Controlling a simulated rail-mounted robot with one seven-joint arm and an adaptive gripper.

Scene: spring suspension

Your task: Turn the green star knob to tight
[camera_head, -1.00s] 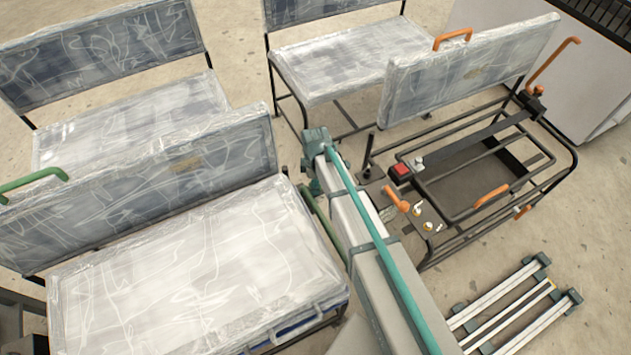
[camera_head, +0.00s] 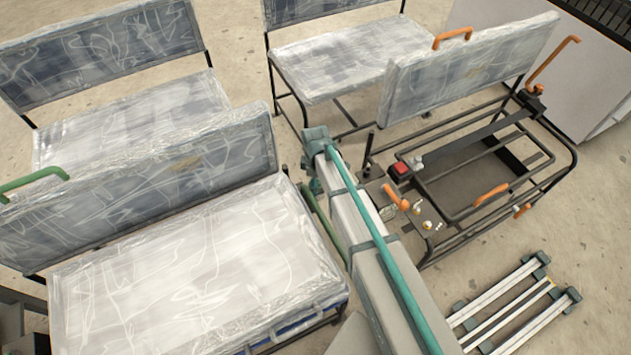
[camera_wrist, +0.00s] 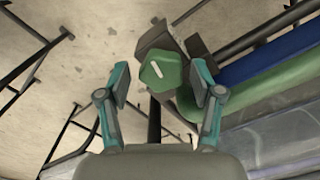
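The green star knob (camera_wrist: 163,71) shows in the wrist view, with a pale line mark across its face. It sits on a dark bracket (camera_wrist: 168,39) beside the seat frame. My gripper (camera_wrist: 163,84) is open, one finger on the left and one on the right of the knob. A gap shows between the left finger and the knob; the right finger is close to it, and I cannot tell whether it touches. In the head view the knob is hidden behind my arm and the seat.
A wrapped seat (camera_head: 195,265) stands left of my arm, with a green armrest bar (camera_head: 322,222) beside it. Right of my arm is a bare seat frame (camera_head: 470,160) with orange handles. Metal rails (camera_head: 515,305) lie on the floor at the lower right.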

